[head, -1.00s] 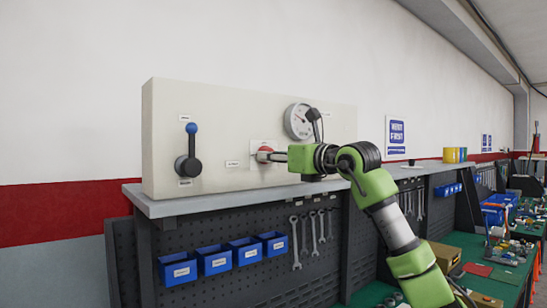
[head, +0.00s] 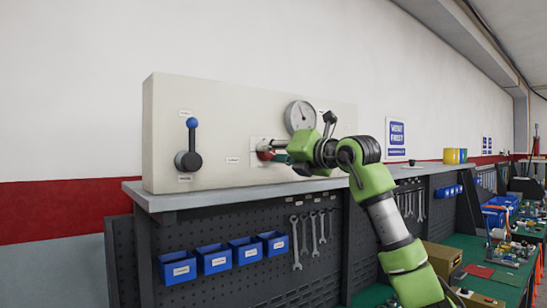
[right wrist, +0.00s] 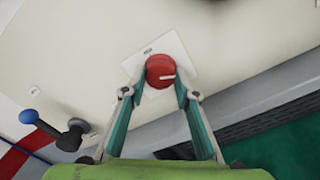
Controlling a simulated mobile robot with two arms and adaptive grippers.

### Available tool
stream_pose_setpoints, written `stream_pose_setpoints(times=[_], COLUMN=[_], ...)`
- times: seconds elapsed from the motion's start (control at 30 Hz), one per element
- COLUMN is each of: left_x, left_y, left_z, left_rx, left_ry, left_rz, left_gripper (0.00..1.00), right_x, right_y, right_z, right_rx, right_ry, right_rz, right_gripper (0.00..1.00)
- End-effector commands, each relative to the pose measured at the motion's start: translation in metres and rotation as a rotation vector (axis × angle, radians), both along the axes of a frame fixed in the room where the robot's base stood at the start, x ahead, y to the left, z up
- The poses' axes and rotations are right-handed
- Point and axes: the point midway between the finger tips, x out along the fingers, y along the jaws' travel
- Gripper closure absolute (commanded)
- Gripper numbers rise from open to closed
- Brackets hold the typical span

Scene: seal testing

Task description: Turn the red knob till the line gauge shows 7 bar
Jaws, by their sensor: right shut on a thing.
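The red knob (right wrist: 160,71) sits on a white plate on the panel, with a pale pointer line on its face. In the head view the knob (head: 264,152) is partly hidden by my fingers. My right gripper (right wrist: 158,92) is shut on the knob, one finger on each side. In the head view my right gripper (head: 268,153) reaches it from the right. The round line gauge (head: 300,116) is above and right of the knob; its dial faces out, but its numbers are too small to read. My left gripper is not in view.
A lever with a blue ball end (head: 192,124) stands on the panel (head: 230,110) left of the knob. Blue bins (head: 213,258) and wrenches (head: 304,240) hang on the pegboard below.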

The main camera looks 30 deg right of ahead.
Motion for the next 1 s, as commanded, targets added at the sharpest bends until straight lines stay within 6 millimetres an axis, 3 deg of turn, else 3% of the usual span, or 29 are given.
stream_pose_setpoints(times=[1.0], left_x=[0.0], left_y=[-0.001], left_z=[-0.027], left_rx=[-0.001], left_ry=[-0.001], left_rz=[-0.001], left_gripper=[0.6], right_x=[-0.001], right_y=[0.001], right_z=[0.002], right_rx=[0.964], right_ry=[0.072], right_rz=[0.001], right_gripper=[0.94])
